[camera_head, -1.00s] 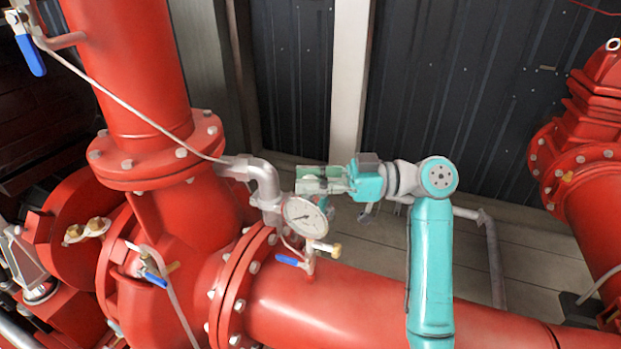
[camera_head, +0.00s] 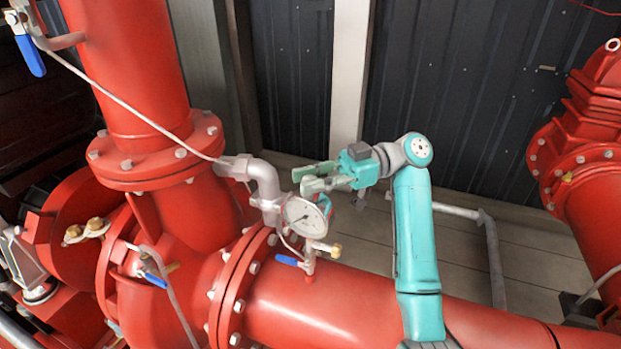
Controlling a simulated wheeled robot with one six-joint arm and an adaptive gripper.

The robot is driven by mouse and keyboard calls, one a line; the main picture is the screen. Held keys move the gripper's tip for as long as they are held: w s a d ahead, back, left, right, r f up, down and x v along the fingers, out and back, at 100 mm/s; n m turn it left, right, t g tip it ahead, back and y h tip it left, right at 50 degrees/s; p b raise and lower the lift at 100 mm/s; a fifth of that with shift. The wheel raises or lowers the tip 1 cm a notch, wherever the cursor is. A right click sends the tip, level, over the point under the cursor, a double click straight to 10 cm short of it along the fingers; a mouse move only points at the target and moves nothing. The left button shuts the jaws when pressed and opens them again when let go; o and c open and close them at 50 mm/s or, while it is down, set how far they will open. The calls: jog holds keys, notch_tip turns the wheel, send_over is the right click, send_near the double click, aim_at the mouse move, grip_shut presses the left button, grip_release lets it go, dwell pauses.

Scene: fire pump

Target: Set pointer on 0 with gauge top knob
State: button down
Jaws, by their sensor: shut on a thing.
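The round white pressure gauge (camera_head: 304,217) sits above the red horizontal pipe, facing me. Its thin dark pointer slants across the dial; the numbers are too small to read. My gripper (camera_head: 302,179) is at the top of the gauge, reaching in from the right with its pale green fingers. The fingers are shut on the gauge top knob, which they hide. The near finger is right at the gauge's upper rim.
A grey elbow pipe (camera_head: 265,183) stands close to the left of the gauge. A blue-handled valve (camera_head: 288,260) and a brass fitting (camera_head: 335,251) are just below it. The large red pipe (camera_head: 400,305) runs underneath.

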jog(key=shift+f, duration=0.1)
jog(key=c, duration=0.8)
grip_release()
jog(key=shift+a, duration=0.1)
jog(key=shift+c, duration=0.2)
jog(key=v, duration=0.7)
jog(key=shift+d, duration=0.25)
